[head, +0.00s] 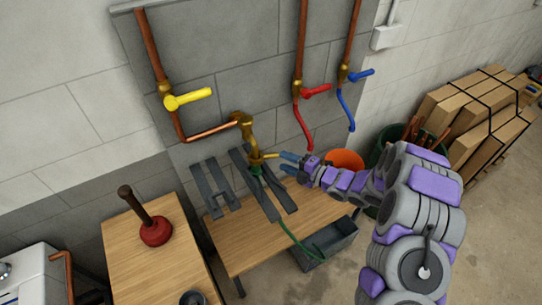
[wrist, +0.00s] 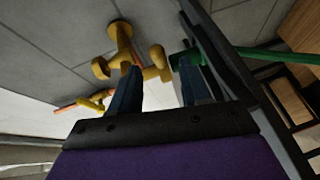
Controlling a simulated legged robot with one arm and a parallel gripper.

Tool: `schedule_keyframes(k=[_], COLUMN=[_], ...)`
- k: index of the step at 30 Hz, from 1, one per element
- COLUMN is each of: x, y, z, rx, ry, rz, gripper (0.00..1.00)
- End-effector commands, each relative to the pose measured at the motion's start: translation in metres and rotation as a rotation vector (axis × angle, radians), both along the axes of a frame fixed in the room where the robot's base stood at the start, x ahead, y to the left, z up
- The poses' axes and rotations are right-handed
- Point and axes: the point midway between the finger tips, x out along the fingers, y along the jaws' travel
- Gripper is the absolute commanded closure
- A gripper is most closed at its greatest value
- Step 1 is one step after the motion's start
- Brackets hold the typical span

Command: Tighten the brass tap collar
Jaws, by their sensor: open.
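The brass tap (head: 246,125) comes off the wall at the end of a copper pipe and points down; it also shows in the wrist view (wrist: 120,38). At its lower end, brass fittings (head: 255,153) meet a green hose end (wrist: 184,58). A rounded brass piece (wrist: 158,60) beside the green end looks like the collar; its exact edges are hard to tell. My gripper (head: 285,162) is open and empty, just right of the tap's lower end. In the wrist view its two blue fingers stand apart, with the brass piece showing between and beyond the tips (wrist: 158,72). Contact cannot be told.
Dark metal brackets (head: 262,185) stand around the tap above a wooden bench (head: 240,240). A green hose (head: 297,238) runs down to a grey trough (head: 325,245). Yellow (head: 188,98), red (head: 317,90) and blue (head: 360,75) valve levers are above. An orange bucket (head: 346,158) is behind my arm.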

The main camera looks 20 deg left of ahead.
Motion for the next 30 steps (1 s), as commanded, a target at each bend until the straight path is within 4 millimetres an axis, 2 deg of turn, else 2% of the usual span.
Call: schedule_keyframes(k=[6,13,18,26,30], x=[0.007,0.014,0.017,0.017,0.017], y=[0.034,0.059,0.065,0.064,0.065], z=[-0.006,-0.01,-0.011,-0.01,-0.01], rx=[0.001,-0.002,-0.002,0.001,0.0], ry=[0.0,0.001,0.0,0.001,0.0], rz=[0.003,0.003,0.0,0.0,0.0], gripper=[0.54,0.54,0.54,0.54,0.64])
